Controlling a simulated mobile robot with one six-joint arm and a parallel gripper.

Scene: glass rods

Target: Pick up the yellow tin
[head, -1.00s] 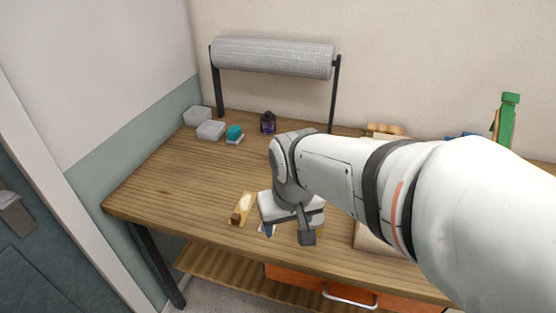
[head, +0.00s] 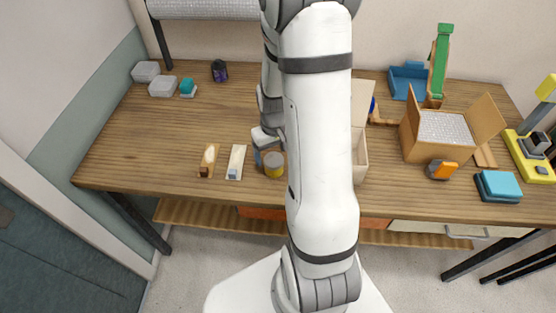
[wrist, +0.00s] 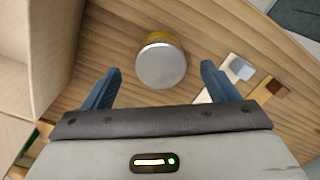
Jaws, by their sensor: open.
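The yellow tin (head: 275,167) stands upright on the wooden table near its front edge, left of my arm in the head view. In the wrist view the tin (wrist: 160,65) shows its round silver lid, with a yellow strip of its side behind. My gripper (wrist: 160,74) is open, its two blue fingers spread left and right of the tin with a gap on each side. In the head view my gripper (head: 266,154) is partly hidden by my arm and is at the tin. I cannot tell whether the fingers reach down around it.
A light block with a grey end (head: 236,162) and a wooden brush-like piece (head: 208,160) lie left of the tin. An open-topped cardboard box (head: 360,160) stands close on its right. A box with bubble wrap (head: 428,150) is farther right. The table's left part is mostly clear.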

